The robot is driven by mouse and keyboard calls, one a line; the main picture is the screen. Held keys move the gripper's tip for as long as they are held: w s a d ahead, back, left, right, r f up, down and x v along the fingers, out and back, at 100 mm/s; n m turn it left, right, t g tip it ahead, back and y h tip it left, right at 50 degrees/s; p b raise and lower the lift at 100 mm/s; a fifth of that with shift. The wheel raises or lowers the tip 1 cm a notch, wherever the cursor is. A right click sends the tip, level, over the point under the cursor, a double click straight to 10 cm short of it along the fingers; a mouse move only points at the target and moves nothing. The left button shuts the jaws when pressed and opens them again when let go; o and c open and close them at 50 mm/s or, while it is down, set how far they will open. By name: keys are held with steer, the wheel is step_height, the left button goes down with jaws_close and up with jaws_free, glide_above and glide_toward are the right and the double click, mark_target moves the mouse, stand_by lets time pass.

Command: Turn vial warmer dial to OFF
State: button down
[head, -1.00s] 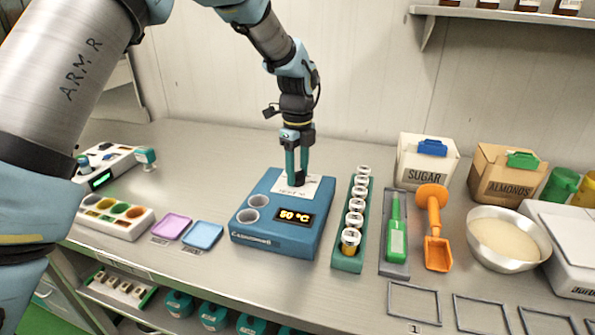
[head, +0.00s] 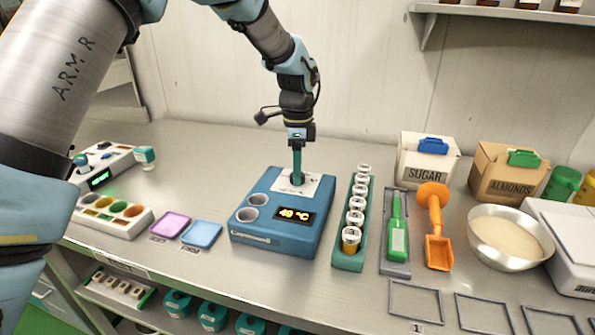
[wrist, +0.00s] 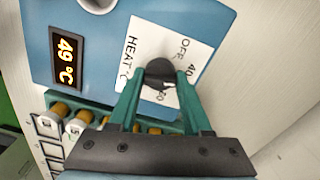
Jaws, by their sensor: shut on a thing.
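The blue vial warmer (head: 275,238) stands on the steel bench, and its display (head: 294,216) reads 49 °C. A white dial plate (head: 316,186) is on its top at the back right. In the wrist view the plate (wrist: 184,48) shows OFF, 40 and HEAT °C markings, some partly hidden. The black dial (wrist: 159,72) sits on this plate. My gripper (head: 297,178) points down from above and is shut on the dial, with a green finger on each side of it in the wrist view (wrist: 160,86). The dial's pointer is hard to make out.
A green rack of vials (head: 348,258) stands close to the warmer's right side. Pink (head: 170,225) and blue (head: 202,234) trays lie to its left. A green spatula (head: 397,240) and an orange scoop (head: 438,250) are farther right. The wall is behind.

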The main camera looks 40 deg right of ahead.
steer(key=n, duration=0.5)
steer(key=shift+n+b, duration=0.3)
steer(key=shift+b, duration=0.05)
steer(key=n, duration=0.4)
steer(key=shift+n, duration=0.3)
steer(key=shift+c, duration=1.7)
jaws_free()
steer(key=shift+r, duration=0.1)
step_height(320, 180, up, 11)
steer(key=b, duration=0.3)
steer(key=shift+f, duration=0.2)
